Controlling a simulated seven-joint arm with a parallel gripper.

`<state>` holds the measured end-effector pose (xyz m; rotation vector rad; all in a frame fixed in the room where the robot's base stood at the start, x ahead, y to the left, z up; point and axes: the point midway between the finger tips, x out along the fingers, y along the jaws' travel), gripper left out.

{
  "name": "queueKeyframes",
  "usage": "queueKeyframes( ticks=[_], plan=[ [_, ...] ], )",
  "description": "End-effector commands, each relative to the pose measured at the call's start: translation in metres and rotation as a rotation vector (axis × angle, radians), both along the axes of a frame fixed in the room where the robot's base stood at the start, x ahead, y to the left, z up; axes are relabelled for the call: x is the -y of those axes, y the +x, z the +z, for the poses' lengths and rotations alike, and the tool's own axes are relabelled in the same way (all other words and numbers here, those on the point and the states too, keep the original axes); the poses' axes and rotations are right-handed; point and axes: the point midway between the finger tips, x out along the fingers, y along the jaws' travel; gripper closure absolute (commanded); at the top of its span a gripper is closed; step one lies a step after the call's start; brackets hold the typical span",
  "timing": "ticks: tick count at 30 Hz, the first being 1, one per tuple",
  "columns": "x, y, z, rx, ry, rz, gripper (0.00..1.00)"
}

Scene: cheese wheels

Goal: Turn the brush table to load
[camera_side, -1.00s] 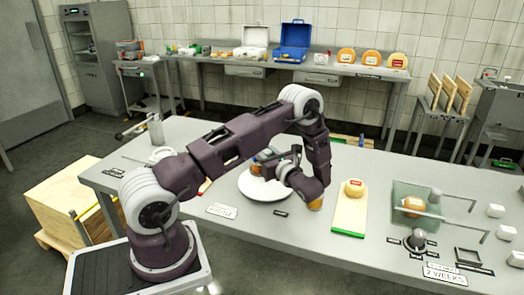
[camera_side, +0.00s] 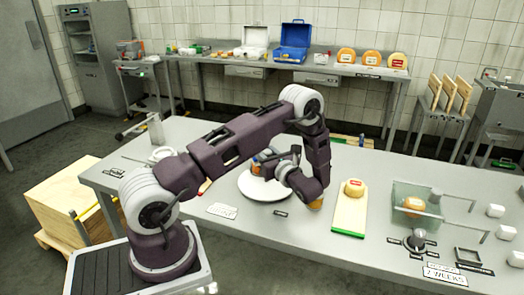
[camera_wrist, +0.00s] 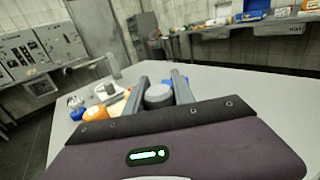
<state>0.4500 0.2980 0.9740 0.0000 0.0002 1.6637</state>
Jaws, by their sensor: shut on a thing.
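The brush table looks like a white round disc (camera_side: 262,191) on the bench, partly hidden behind my wrist. My gripper (camera_wrist: 163,86) is low over the disc. In the wrist view its fingers stand on both sides of a grey round knob (camera_wrist: 158,96) and are shut on it. How the knob joins the disc is hidden. An orange cheese (camera_wrist: 95,113) lies left of the fingers in the wrist view. In the side view the fingertips are mostly hidden by my wrist.
Right of the disc, a cheese (camera_side: 354,187) sits on a green-edged board (camera_side: 349,217). Farther right, a clear box (camera_side: 398,194) holds another cheese. A white label (camera_side: 222,211) lies in front of the disc. A clear container (camera_side: 155,130) stands at the bench's back left.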

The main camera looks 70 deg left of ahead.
Motion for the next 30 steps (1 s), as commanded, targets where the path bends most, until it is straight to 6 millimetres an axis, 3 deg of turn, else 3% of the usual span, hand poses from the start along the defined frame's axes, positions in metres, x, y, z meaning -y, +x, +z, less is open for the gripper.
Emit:
queueKeyframes(
  ticks=[30],
  plan=[
    [0.003, 0.013, 0.000, -0.003, 0.002, -0.458, 1.00]
  ],
)
